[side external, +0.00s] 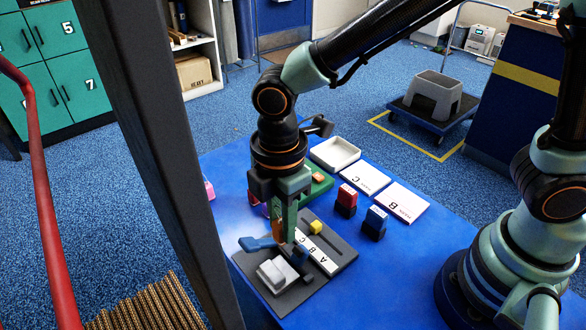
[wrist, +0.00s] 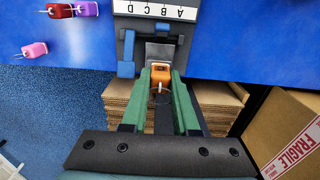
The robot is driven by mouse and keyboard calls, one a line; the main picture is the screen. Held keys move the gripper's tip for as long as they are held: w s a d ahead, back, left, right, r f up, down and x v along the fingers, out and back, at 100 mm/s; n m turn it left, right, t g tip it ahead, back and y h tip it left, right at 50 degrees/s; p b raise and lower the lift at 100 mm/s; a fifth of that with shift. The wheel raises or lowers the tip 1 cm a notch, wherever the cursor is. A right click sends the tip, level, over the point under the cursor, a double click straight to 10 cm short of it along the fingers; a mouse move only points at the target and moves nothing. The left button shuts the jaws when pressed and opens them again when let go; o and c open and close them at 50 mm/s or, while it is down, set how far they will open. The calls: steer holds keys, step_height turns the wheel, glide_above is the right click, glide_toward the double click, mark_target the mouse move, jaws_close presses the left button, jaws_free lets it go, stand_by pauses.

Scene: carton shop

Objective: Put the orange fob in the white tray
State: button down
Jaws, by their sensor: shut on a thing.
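The orange fob (wrist: 160,77) is between the green fingers of my gripper (wrist: 161,70) in the wrist view, with a small metal ring on it. In the side view my gripper (side external: 281,237) is shut on the orange fob (side external: 277,230) and points down over the grey board; the near finger partly hides the fob. Whether the fob touches the board, I cannot tell. The white tray (side external: 335,153) lies behind my gripper at the back of the blue table and looks empty. It is not in the wrist view.
The grey board (side external: 340,247) carries a letter strip (side external: 317,252), a blue lever (side external: 257,243), a yellow block (side external: 315,227) and a pale block (side external: 277,273). Red (side external: 346,199) and blue (side external: 376,222) stamps stand to the right. Pink (wrist: 34,49), red and purple fobs lie at left in the wrist view.

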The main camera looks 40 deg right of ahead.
step_height(320, 180, up, 10)
steer(key=shift+r, duration=0.1)
steer(key=w+d+f+m, duration=0.2)
steer(key=w+d+m, duration=0.1)
steer(key=d+m, duration=0.75)
steer(key=w+d+f+m, duration=0.2)
steer(key=d+m, duration=0.5)
steer(key=d, duration=0.6)
step_height(320, 180, up, 4)
steer(key=f, duration=0.1)
glide_above(323, 157)
steer(key=shift+m, duration=0.25)
step_height(323, 157, down, 20)
steer(key=shift+s+r, duration=0.1)
steer(key=shift+r, duration=0.15)
steer(key=shift+f, duration=0.15)
steer(key=c, duration=0.7)
jaws_free()
